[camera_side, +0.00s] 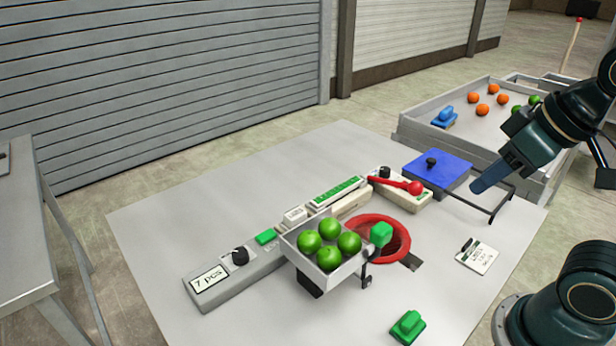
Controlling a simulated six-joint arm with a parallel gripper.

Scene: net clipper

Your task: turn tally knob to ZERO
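A black knob (240,256) sits on a light plate on the long grey unit, just behind a display (208,280) reading "7 pcs". I take it as the tally knob; its pointer and any ZERO mark are too small to read. My gripper (478,188) is at the right, above the table near the blue lid, far from this knob. Its fingers overlap in this view, so I cannot tell whether they are open or shut. I see nothing held in it.
A tray of green fruit (290,244) stands beside the unit, near a red ring (407,243) and green block (381,234). A red lever (398,184), second black knob (384,172) and blue lid (437,168) lie behind. The table's front left is clear.

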